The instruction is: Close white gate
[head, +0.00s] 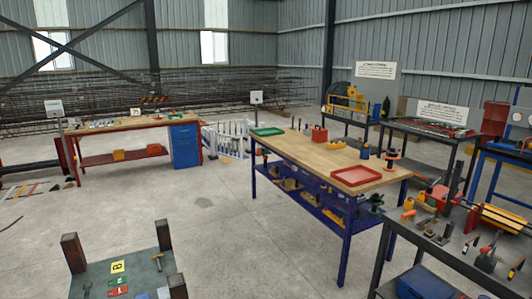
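The white gate (229,137) is a low, white picket-style structure in the middle distance. It stands on the concrete floor between the far workbench with the blue cabinet and the blue-framed workbench. The blue-framed workbench partly hides its right side. It is too small to tell whether it stands open or shut, and no latch or hinge can be made out. Neither of my grippers shows in the head view.
The blue-framed workbench (300,148) stands right of centre. The far red-legged workbench (110,128) is at the left. A low grey platform with brown posts (140,270) is at the lower left. A dark tool table (455,243) fills the lower right. Open floor (215,215) lies between.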

